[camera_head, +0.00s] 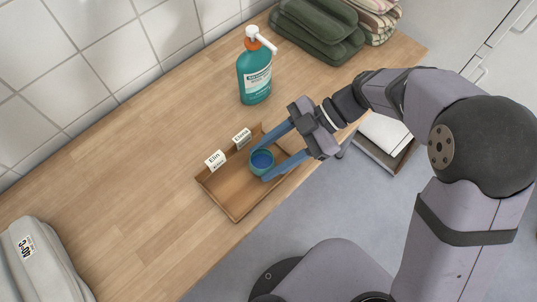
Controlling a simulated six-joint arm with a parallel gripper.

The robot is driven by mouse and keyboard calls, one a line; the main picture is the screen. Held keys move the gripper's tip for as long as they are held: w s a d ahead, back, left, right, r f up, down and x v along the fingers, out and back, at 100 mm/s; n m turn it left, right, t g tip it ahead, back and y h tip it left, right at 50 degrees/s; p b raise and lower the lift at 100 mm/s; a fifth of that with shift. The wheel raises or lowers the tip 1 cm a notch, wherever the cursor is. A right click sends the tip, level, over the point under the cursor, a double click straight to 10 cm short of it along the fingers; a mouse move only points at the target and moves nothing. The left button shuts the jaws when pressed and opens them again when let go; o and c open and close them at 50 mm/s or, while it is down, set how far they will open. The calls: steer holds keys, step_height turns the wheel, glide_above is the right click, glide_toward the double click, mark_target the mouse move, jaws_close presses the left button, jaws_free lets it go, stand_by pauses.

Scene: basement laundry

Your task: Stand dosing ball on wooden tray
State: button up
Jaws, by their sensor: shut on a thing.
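The dosing ball (262,161) is a small teal cup-like thing with a blue inside, its opening facing up toward the camera. My gripper (262,160) is shut on it, with one blue finger on each side. The ball is over the right half of the wooden tray (226,197), a shallow brown tray with a low rim. I cannot tell whether the ball touches the tray floor. The left part of the tray is bare. My gripper and fingers hide part of the tray's right end.
Two white labels, one reading "Elin" (215,160) and another (242,139), stand at the tray's back edge. A teal pump bottle (255,75) stands behind. The counter's front edge runs close by the tray.

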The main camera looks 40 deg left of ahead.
steer(key=o, duration=1.1)
steer(key=shift+r+p, duration=0.2)
steer(key=shift+p, duration=0.15)
steer(key=shift+w+d+r, duration=0.1)
steer(key=shift+w, duration=0.2)
steer(key=v, duration=1.1)
steer(key=shift+w+d+b, duration=0.1)
steer(key=shift+d+b, duration=0.05)
steer(key=shift+b, duration=0.2)
